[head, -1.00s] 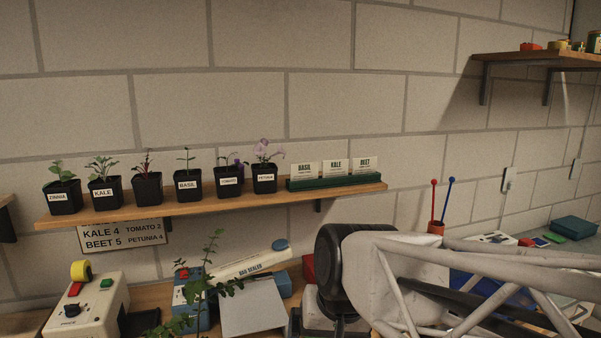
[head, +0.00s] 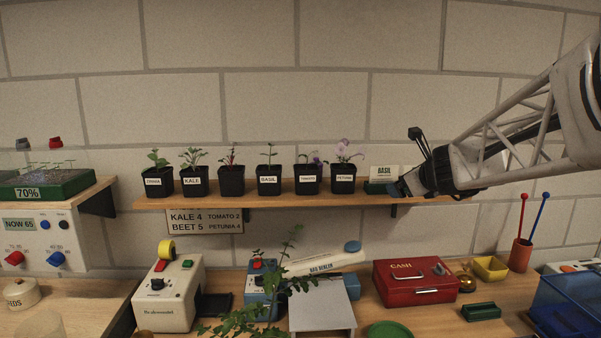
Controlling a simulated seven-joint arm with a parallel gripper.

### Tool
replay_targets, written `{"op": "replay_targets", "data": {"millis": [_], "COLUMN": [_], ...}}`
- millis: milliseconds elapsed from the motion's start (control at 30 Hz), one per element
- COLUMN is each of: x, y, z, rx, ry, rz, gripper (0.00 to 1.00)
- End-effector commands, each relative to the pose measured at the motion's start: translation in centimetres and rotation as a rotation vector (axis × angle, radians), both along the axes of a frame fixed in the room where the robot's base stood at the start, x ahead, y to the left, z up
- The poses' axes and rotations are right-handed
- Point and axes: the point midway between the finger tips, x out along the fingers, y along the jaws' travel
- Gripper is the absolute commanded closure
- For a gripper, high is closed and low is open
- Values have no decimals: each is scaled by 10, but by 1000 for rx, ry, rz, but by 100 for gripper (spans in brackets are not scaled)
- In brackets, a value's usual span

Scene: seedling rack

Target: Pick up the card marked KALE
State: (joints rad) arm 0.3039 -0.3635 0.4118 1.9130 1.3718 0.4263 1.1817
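The card marked KALE does not show; my arm covers the part of the green card holder (head: 376,188) right of the BASIL card. The white BASIL card (head: 384,171) stands upright at the holder's left end. My gripper (head: 400,189) is in front of the holder at the shelf's right end, coming in from the right. Its fingers are too small and dark to show whether they are open or shut, or hold anything. A black pot with a KALE label (head: 194,181) stands on the same shelf (head: 270,201).
Several labelled seedling pots, such as PETUNIA (head: 344,179), line the shelf left of the holder. Below are a red cash box (head: 414,283), a bag sealer (head: 323,262) and an orange cup (head: 521,255) with two rods. A tall plant (head: 275,290) rises in front.

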Motion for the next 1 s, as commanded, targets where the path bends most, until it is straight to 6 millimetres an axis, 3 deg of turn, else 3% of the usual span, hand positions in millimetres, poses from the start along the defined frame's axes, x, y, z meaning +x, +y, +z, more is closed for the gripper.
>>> {"op": "replay_targets", "data": {"millis": [100,300,767,1000], "x": [25,44,49,65], "y": [-34,-66,-71,-70], "z": [5,10,11,5], "rx": [174,346,378,376], "ry": [-23,-50,-55,-54], "rz": [-150,-290,-312,-310], "gripper": [4,4,4,4]}}
